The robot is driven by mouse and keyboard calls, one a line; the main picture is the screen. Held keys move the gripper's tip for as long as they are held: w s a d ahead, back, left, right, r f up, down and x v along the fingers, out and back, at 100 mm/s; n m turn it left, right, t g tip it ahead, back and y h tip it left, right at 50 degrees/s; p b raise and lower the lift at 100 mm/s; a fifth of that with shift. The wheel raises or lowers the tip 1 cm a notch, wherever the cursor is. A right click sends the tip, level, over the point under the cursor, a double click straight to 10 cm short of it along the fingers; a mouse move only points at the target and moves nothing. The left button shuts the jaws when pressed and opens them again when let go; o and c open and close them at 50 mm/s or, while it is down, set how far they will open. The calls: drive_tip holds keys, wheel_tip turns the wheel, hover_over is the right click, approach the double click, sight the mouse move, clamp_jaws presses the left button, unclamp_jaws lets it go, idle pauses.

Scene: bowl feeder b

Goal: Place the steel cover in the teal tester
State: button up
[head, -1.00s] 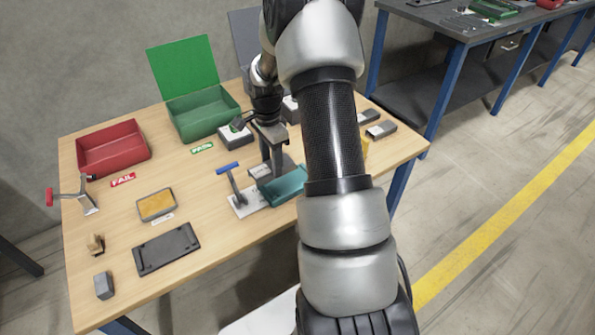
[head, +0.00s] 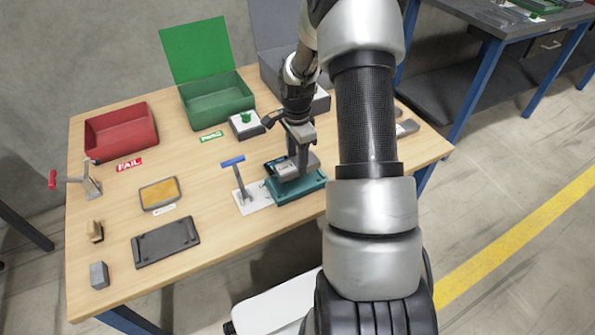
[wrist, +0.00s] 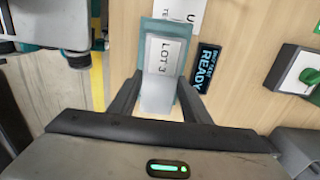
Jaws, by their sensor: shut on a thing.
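My gripper (head: 298,165) is shut on the steel cover (head: 288,170), a grey block. It points down over the teal tester (head: 302,190), whose teal front and edges show below and around the cover. In the wrist view the cover (wrist: 158,92) lies between the two fingers with a "LOT 3" label facing the camera. The tester's teal rim (wrist: 168,26) shows beyond and beside it, roughly lined up with the cover. I cannot tell whether the cover touches the tester's floor or is slightly above it. A dark display reading "READY" (wrist: 205,68) sits beside the tester.
A green-button box (head: 246,124) is behind. The green bin (head: 218,105), red bin (head: 122,132) and dark tray (head: 165,242) are further left. The front table middle is clear.

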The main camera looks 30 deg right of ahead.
drive_tip(key=shift+f+b, duration=0.45)
drive_tip(key=shift+f, duration=1.75)
drive_tip(key=shift+f, duration=0.1)
drive_tip(key=o, duration=1.3)
